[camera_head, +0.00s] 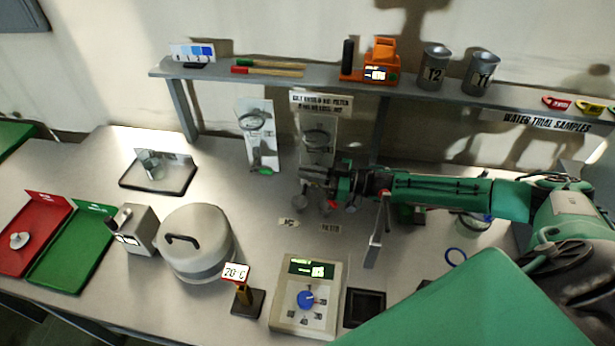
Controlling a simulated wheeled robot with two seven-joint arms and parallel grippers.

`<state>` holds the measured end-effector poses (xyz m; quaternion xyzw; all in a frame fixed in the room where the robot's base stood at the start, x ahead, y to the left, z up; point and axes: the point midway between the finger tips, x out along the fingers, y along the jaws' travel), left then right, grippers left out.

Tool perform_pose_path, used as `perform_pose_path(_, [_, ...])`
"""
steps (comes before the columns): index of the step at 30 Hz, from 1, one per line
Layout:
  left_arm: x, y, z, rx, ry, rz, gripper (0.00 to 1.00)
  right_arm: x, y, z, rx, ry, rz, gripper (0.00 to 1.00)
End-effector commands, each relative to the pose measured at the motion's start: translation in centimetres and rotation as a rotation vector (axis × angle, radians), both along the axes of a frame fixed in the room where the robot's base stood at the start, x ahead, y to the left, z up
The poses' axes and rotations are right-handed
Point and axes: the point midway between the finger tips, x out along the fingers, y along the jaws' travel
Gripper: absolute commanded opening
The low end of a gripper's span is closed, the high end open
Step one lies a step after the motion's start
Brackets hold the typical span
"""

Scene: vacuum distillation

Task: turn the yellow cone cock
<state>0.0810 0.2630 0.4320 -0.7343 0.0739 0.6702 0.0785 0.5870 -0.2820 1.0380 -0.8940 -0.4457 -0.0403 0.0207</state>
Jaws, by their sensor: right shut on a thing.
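My right gripper (312,183) reaches in from the right, over the middle of the bench. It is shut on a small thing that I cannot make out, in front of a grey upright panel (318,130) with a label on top. Small red parts (333,204) show just below the gripper. I cannot make out the yellow cone cock; the gripper and wrist may hide it. My left gripper is not in view.
A shelf (215,72) runs along the back, with an orange device (380,62) and two metal cups on it. On the bench (120,170) stand a round lidded pot (197,247), a control box (308,290), a 20 C sign (236,272), and red and green trays at left.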

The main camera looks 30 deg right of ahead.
Motion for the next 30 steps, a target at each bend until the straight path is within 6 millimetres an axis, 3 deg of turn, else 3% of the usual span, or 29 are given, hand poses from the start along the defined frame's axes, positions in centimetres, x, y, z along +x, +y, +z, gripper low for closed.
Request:
perform_pose_path(1, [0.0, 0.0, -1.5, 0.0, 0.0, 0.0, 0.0, -0.2, -0.1, -0.8, 0.027, -0.016, 0.0, 0.0])
perform_pose_path(12, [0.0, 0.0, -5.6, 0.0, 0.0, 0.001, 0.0, -0.9, -1.1, -0.5, 0.193, -0.144, -0.001, 0.0])
perform_pose_path(26, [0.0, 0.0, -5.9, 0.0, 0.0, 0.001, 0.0, -1.0, -1.4, 0.1, 0.225, -0.171, -0.001, 0.0])
perform_pose_path(27, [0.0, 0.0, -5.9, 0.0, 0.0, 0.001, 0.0, -1.0, -1.4, 0.1, 0.225, -0.171, -0.001, 0.14])
perform_pose_path(28, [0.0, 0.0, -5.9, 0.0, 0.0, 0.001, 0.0, -1.0, -1.4, 0.1, 0.224, -0.171, -0.001, 0.19])
perform_pose_path(30, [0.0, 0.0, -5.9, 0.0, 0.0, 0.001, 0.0, -1.0, -1.4, 0.1, 0.224, -0.171, -0.001, 0.19])
